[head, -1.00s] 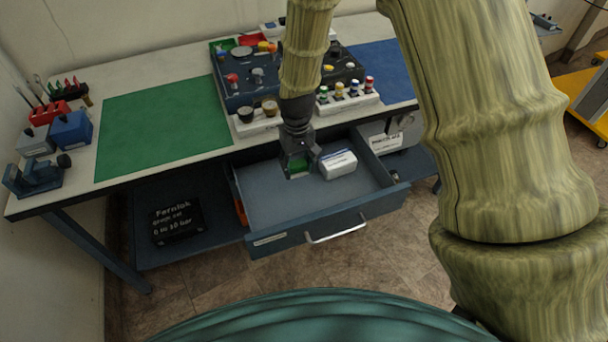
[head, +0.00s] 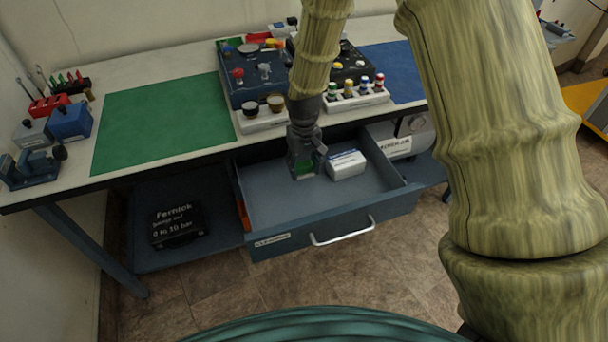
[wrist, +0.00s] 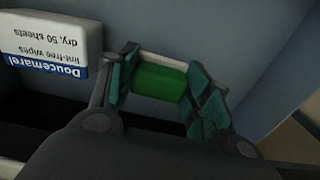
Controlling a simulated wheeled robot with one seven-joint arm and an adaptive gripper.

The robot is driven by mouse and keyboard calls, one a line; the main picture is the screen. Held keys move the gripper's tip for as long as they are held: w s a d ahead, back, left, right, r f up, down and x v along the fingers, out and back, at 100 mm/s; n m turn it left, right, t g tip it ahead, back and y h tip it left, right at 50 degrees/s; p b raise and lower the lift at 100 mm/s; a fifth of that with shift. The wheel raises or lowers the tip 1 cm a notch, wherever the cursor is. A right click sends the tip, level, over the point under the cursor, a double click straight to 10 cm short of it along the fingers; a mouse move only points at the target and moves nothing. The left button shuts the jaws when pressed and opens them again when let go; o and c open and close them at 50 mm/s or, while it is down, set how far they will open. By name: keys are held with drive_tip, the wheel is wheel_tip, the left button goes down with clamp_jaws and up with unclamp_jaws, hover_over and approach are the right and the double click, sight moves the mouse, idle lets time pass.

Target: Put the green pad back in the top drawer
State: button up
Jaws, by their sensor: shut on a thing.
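My gripper (head: 305,172) reaches down into the open top drawer (head: 265,205) under the bench. It is shut on the green pad (wrist: 158,82), which shows between the two fingers in the wrist view, with a pale strip along one side. Whether the pad touches the drawer floor, I cannot tell. A white and blue box of wipes (head: 346,165) lies in the drawer just right of my gripper.
The bench top with a green mat (head: 160,125) overhangs the drawer's back. White blocks with knobs (head: 263,117) and coloured bottles (head: 356,95) stand near its edge. A black case (head: 177,224) sits on the lower shelf. The drawer's front left is clear.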

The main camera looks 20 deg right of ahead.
sight(304, 177)
drive_tip(key=shift+f, duration=2.25)
drive_tip(key=shift+f, duration=0.1)
drive_tip(key=o, duration=1)
wheel_tip(304, 177, up, 12)
drive_tip(key=shift+r+b, duration=0.15)
drive_tip(key=shift+b, duration=0.25)
